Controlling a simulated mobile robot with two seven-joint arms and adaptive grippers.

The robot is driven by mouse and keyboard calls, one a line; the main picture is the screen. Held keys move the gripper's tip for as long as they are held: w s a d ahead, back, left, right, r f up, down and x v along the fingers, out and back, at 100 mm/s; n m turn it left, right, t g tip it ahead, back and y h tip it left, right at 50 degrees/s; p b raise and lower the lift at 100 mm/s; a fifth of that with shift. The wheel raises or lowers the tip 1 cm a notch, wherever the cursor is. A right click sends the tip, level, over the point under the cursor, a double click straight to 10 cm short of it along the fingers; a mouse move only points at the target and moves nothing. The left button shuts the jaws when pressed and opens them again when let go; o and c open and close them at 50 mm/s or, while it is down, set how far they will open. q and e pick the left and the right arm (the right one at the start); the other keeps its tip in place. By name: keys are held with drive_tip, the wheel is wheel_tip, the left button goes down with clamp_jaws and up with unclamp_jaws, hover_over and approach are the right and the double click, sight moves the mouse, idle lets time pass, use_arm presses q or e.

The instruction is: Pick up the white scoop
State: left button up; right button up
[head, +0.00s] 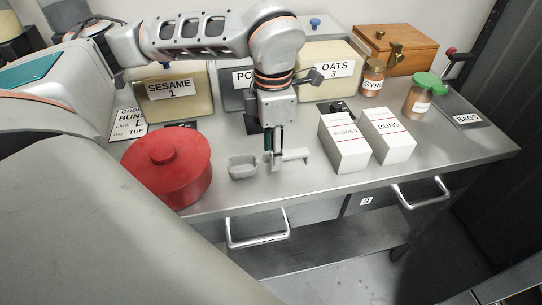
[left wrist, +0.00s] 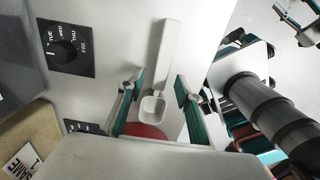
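The white scoop (head: 243,167) lies on the steel worktop, its bowl at the left and its handle pointing right. In the left wrist view the scoop (left wrist: 168,60) shows whole, bowl toward the bottom of the picture. My left gripper (head: 272,160) points down over the scoop, near where bowl and handle meet. In the left wrist view its fingers (left wrist: 159,82) are spread on either side of the scoop, with gaps and nothing held. Part of what looks like my right gripper shows at the top right of the left wrist view, too cut off to read.
A red lidded tin (head: 166,168) stands close left of the scoop. White SCONES (head: 344,141) and BUNS (head: 388,136) boxes stand to the right. SESAME (head: 180,95) and OATS (head: 330,80) bins stand behind. The worktop's front strip is clear.

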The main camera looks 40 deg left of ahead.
use_arm(q)
drive_tip(key=shift+f, duration=1.35)
clamp_jaws()
drive_tip(key=shift+r, duration=0.15)
